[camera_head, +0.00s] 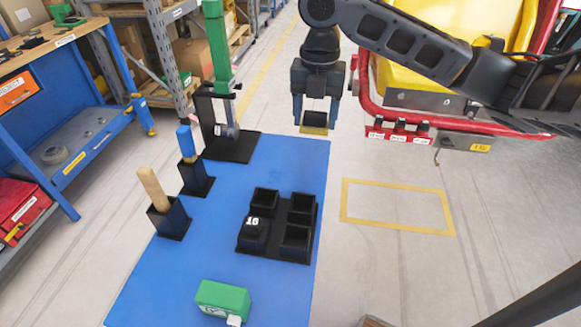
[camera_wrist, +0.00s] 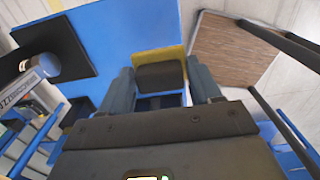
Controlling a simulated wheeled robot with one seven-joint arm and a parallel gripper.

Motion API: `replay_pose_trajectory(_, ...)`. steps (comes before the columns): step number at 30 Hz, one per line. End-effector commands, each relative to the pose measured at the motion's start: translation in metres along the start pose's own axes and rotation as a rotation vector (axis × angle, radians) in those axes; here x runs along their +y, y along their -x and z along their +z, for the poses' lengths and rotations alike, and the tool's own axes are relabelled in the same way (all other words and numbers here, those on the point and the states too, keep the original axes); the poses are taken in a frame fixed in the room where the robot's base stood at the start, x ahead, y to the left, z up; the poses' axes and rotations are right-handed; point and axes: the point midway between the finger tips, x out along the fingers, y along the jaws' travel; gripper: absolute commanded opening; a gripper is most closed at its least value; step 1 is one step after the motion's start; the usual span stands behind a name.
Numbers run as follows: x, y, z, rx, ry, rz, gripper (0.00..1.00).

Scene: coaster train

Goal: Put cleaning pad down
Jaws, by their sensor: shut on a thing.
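My gripper (camera_head: 315,115) hangs pointing down at the far right corner of the blue table. It is shut on the cleaning pad (camera_head: 314,129), a dark block with a yellow underside. The pad appears raised above the surface. In the wrist view the pad (camera_wrist: 160,76) sits between my two fingers, its yellow edge showing behind the black block.
A black four-compartment tray (camera_head: 275,240) holds a block marked 16. A green box (camera_head: 222,298) lies near the front. Holders with a wooden handle (camera_head: 152,188) and a blue handle (camera_head: 187,145), plus a tall green-handled tool (camera_head: 217,50), stand left. A red-framed yellow seat (camera_head: 420,60) is right.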

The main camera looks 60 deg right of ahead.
Motion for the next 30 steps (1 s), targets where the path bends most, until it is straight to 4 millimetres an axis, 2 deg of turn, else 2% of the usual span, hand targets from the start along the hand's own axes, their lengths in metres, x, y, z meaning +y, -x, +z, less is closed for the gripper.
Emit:
replay_pose_trajectory(6, 0.022, -0.026, -0.042, 0.002, 0.004, 0.001, 0.39)
replay_pose_trajectory(12, 0.035, -0.043, -0.066, 0.001, 0.002, 0.001, 0.39)
replay_pose_trajectory(19, 0.037, -0.055, -0.072, 0.001, -0.002, 0.0, 0.39)
replay_pose_trajectory(26, 0.037, -0.082, -0.072, 0.001, -0.002, 0.0, 0.39)
replay_pose_trajectory(30, 0.037, -0.084, -0.071, -0.001, -0.001, 0.001, 0.39)
